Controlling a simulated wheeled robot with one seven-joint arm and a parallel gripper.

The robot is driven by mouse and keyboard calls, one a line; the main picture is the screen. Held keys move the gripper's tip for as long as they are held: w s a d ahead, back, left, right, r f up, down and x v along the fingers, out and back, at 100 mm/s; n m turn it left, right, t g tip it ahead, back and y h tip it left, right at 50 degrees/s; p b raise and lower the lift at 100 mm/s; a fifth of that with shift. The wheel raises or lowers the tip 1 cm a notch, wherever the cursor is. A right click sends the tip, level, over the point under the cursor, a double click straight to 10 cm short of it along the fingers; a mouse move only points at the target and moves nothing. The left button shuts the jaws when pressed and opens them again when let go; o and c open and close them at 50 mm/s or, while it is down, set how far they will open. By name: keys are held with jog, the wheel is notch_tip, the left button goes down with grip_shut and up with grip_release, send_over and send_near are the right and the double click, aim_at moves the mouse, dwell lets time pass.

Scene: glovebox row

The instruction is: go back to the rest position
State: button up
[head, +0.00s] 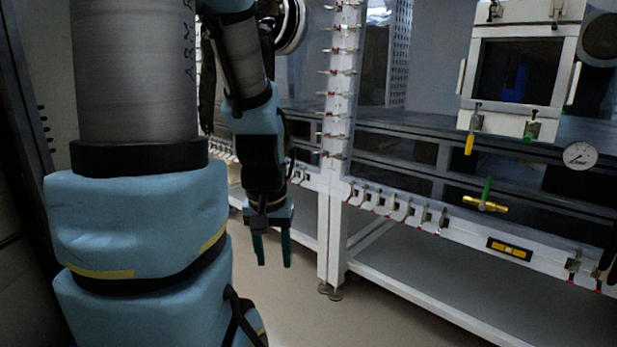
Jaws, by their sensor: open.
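My gripper (272,250) hangs at the end of my blue-wrapped arm, left of the middle of the head view. Its two dark green fingers point down and stand apart with nothing between them. It is in front of the glovebox row's white frame, left of the white upright post (337,150). It appears to touch nothing.
A low shelf (440,290) runs along the right under a rail with several clamps. A framed window box (519,70), a round gauge (579,155) and a yellow valve with a green handle (486,203) are at the right. Bare floor (300,290) shows below my gripper.

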notch_tip(320, 180, up, 19)
jog(key=p, duration=1.6)
jog(key=shift+f, duration=0.15)
